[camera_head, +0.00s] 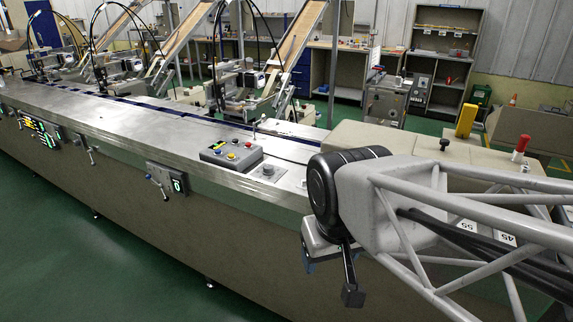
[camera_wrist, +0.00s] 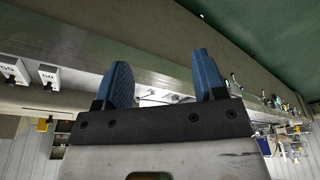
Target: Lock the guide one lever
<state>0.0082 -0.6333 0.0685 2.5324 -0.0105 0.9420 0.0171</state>
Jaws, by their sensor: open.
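Two small levers show on the long machine's front panel in the head view: one (camera_head: 158,186) beside a lit digital display, another (camera_head: 91,153) farther left. I cannot tell which is the guide one lever. My gripper (camera_head: 331,281) is open and empty, in front of the machine's front face, to the right of both levers and apart from them. In the wrist view my gripper's (camera_wrist: 164,72) two blue fingers are spread wide. Small metal parts show beyond and between them, too small to identify.
The long machine (camera_head: 150,118) runs to the back left, with a control box (camera_head: 231,154) of coloured buttons on top. A yellow post (camera_head: 466,121) and a red-topped knob (camera_head: 521,147) stand at the right. Numbered tags (camera_wrist: 47,75) show in the wrist view. Green floor in front is clear.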

